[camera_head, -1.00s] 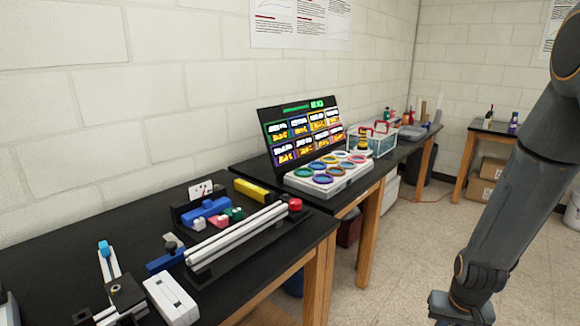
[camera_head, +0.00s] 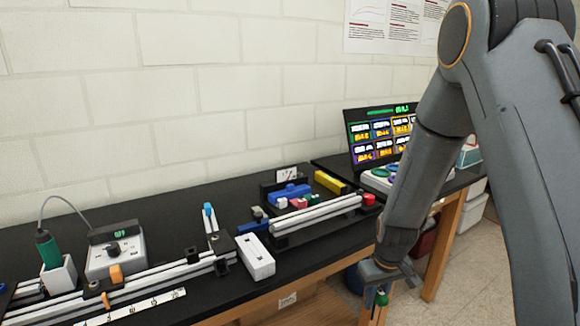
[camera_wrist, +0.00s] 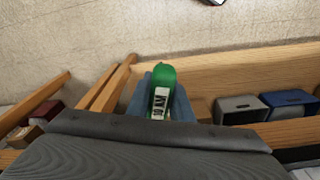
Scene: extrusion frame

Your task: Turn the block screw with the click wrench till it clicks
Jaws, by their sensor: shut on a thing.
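The click wrench (camera_head: 381,298) shows a green end just under my gripper (camera_head: 386,276) in the head view. In the wrist view the green wrench (camera_wrist: 162,78) carries a white label that seems to read 10 NM, and my gripper (camera_wrist: 160,104) is shut on it with a blue-grey finger on each side. The wrench's far end is hidden. My gripper is in front of the bench edge, apart from the bench things. Pale extrusion rails (camera_head: 318,216) lie on the black bench, with small coloured blocks behind them. I cannot make out the block screw.
The black bench (camera_head: 150,212) runs along the wall. A white box (camera_head: 255,256), a meter unit (camera_head: 117,250) and a green-handled tool (camera_head: 47,250) in a white holder stand on it. A screen (camera_head: 375,135) stands at right. Bare floor (camera_head: 475,280) shows at lower right.

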